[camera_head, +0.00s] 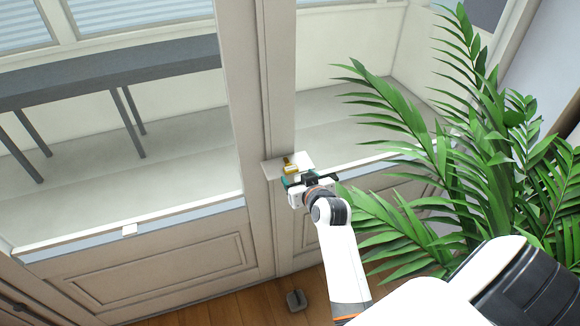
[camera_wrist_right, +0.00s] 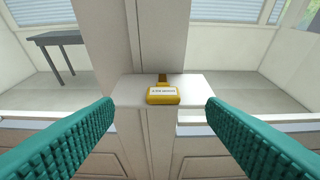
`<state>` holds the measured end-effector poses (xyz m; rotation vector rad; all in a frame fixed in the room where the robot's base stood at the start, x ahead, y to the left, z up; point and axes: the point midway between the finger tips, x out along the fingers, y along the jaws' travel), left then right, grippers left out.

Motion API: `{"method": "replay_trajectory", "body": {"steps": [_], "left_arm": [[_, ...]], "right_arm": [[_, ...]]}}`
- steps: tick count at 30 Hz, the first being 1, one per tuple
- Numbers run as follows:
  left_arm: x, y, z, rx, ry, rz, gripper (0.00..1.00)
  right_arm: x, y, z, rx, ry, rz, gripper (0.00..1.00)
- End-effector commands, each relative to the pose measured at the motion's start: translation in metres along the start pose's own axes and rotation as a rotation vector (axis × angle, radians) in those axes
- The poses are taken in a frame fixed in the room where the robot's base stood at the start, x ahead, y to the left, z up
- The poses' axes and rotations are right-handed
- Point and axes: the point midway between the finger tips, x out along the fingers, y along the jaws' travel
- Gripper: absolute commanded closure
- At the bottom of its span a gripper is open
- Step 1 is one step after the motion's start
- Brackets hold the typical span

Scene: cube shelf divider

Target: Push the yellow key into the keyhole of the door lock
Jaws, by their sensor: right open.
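The yellow key (camera_wrist_right: 162,96) lies on a small white ledge (camera_wrist_right: 128,90) fixed at the door's middle post, with its labelled head towards me and its shaft pointing at the door. In the head view the key (camera_head: 290,167) shows just beyond my right gripper (camera_head: 300,180). My right gripper (camera_wrist_right: 160,122) is open, its two teal fingers wide apart on either side of the key and short of it, touching nothing that I can see. The keyhole cannot be made out; the key's far end is at the door post. My left gripper is not in view.
A large leafy plant (camera_head: 480,150) stands right of my right arm, its fronds close to the forearm. The cream glazed door (camera_head: 150,265) fills the front. A small grey object (camera_head: 296,300) is on the wooden floor. A dark table (camera_head: 110,72) stands behind the glass.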

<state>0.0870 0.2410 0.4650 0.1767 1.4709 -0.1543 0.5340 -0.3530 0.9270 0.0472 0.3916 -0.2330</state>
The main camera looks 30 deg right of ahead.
Motion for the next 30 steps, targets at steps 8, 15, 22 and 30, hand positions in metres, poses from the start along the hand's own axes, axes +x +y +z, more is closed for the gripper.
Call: {"method": "replay_trajectory", "body": {"steps": [8, 15, 22, 30], "left_arm": [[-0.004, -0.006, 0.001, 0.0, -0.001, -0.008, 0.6], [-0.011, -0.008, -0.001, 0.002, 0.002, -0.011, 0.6], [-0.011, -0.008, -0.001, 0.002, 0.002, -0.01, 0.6], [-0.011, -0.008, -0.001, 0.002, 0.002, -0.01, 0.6]], "right_arm": [[0.019, -0.001, 0.001, 0.0, 0.0, 0.0, 0.35], [0.049, -0.004, 0.002, 0.001, 0.001, 0.0, 0.35], [0.065, -0.004, 0.0, 0.0, 0.001, 0.0, 0.35], [0.065, -0.004, 0.0, 0.0, 0.001, -0.001, 0.43]]}}
